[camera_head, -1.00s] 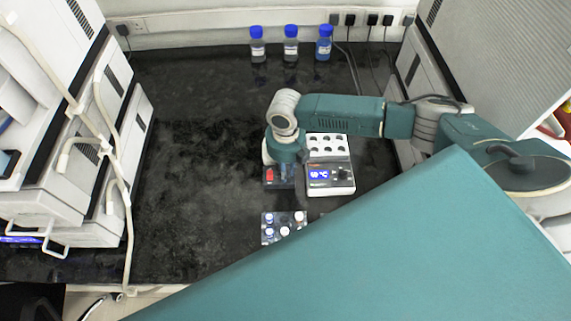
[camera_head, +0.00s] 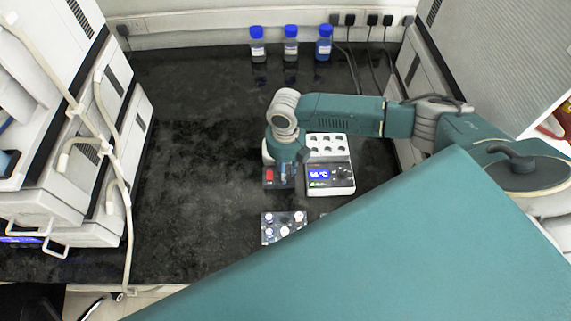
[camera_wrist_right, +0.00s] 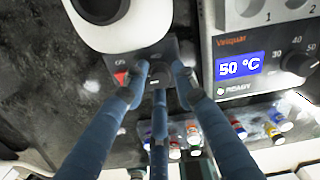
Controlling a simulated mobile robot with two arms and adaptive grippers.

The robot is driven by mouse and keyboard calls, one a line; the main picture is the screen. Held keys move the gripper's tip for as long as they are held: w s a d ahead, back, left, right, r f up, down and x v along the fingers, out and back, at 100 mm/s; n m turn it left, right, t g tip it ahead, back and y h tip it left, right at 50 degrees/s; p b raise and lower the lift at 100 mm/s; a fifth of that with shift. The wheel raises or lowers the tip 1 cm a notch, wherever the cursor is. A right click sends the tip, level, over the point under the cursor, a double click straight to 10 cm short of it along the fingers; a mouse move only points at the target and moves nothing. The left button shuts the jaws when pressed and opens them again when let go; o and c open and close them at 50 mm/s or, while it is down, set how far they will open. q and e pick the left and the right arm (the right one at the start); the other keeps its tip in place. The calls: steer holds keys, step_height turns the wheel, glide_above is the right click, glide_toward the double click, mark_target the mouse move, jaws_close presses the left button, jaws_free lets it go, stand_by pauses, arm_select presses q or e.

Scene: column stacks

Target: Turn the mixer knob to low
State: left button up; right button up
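The mixer shows in the right wrist view as a white body with a dark cup on top (camera_wrist_right: 100,8) and a dark front panel (camera_wrist_right: 165,48) with a red switch (camera_wrist_right: 121,77). In the head view its red switch (camera_head: 270,174) shows just left of my right gripper (camera_head: 284,175), which points down at the panel. In the right wrist view the gripper's three blue fingers (camera_wrist_right: 159,76) stand around the knob area, tips apart. The knob is mostly hidden between them, and whether they press on it cannot be told. My left gripper is not in view.
A heater block (camera_head: 330,175) with a lit display reading 50 °C stands close to the right of the mixer. A rack of small vials (camera_head: 284,226) lies in front. Several blue-capped bottles (camera_head: 291,44) stand at the back. The bench (camera_head: 190,150) to the left is clear.

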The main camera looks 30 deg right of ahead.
step_height(320, 180, up, 12)
stand_by(0.5)
stand_by(0.4)
